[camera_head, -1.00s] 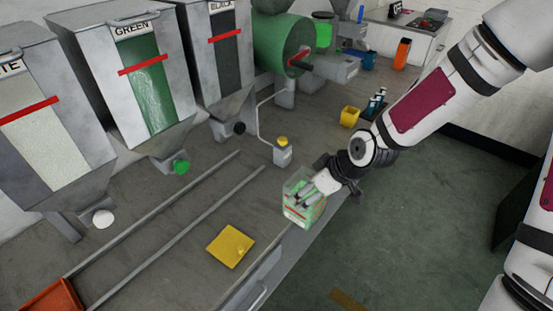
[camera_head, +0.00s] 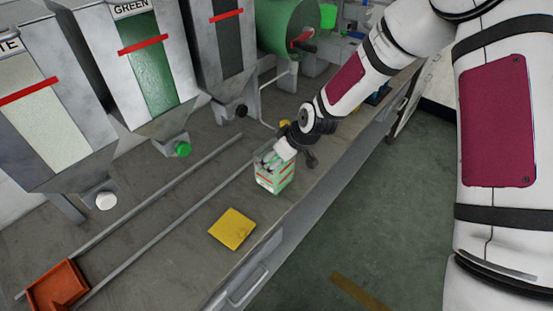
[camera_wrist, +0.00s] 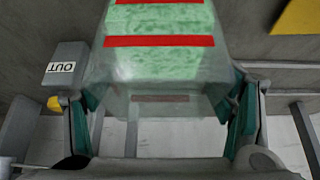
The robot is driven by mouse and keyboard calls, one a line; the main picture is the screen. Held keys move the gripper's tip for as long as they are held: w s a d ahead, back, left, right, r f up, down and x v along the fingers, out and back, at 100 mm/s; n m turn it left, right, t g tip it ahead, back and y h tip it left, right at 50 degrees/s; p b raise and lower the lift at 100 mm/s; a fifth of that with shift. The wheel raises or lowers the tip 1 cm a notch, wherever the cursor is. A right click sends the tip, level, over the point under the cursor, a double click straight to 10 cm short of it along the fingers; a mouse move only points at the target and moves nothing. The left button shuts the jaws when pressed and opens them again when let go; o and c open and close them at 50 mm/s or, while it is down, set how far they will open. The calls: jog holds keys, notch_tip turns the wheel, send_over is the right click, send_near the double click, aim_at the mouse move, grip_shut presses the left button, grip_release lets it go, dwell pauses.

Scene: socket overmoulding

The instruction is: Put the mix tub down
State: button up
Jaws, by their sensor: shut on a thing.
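The mix tub (camera_head: 276,181) is a clear box with green granules inside and red lines across its side. It is upright or nearly so over the bench, behind and to the right of the yellow square pad (camera_head: 232,229). My gripper (camera_head: 271,160) is shut on the tub; its fingers grip two opposite sides. In the wrist view the tub (camera_wrist: 160,65) fills the middle between my fingers, and a corner of the yellow pad (camera_wrist: 298,18) shows at top right. I cannot tell whether the tub's base touches the bench.
Hoppers stand along the back, including a GREEN one (camera_head: 146,85) with a green knob. Two rails (camera_head: 160,190) lead to an orange tray (camera_head: 58,285). A grey box marked OUT (camera_wrist: 66,68) is near the tub. Bare bench surrounds the yellow pad.

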jog(key=shift+f, duration=0.2)
jog(key=shift+f, duration=0.2)
jog(key=o, duration=1.9)
jog(key=shift+o, duration=0.2)
jog(key=s+d+r+m+h, duration=0.1)
jog(key=s+d+r+h, duration=0.1)
jog(key=s+d+r, duration=0.45)
jog(key=s+d+r+m+h, duration=0.1)
jog(key=s+d+r+m, duration=0.2)
jog(key=r, duration=0.7)
jog(key=s+d+r+h, duration=0.2)
jog(key=s+d+r, duration=0.3)
jog(key=d+r, duration=0.25)
jog(key=s+d+r+m, duration=0.2)
jog(key=s+r+m, duration=0.1)
jog(key=s, duration=0.5)
jog(key=s+d+r+m+t, duration=0.1)
jog(key=s+d+r+m, duration=0.1)
jog(key=s+r, duration=0.3)
jog(key=s+m, duration=0.1)
jog(key=s, duration=0.2)
jog(key=shift+r+t, duration=0.3)
jog(key=shift+r, duration=0.1)
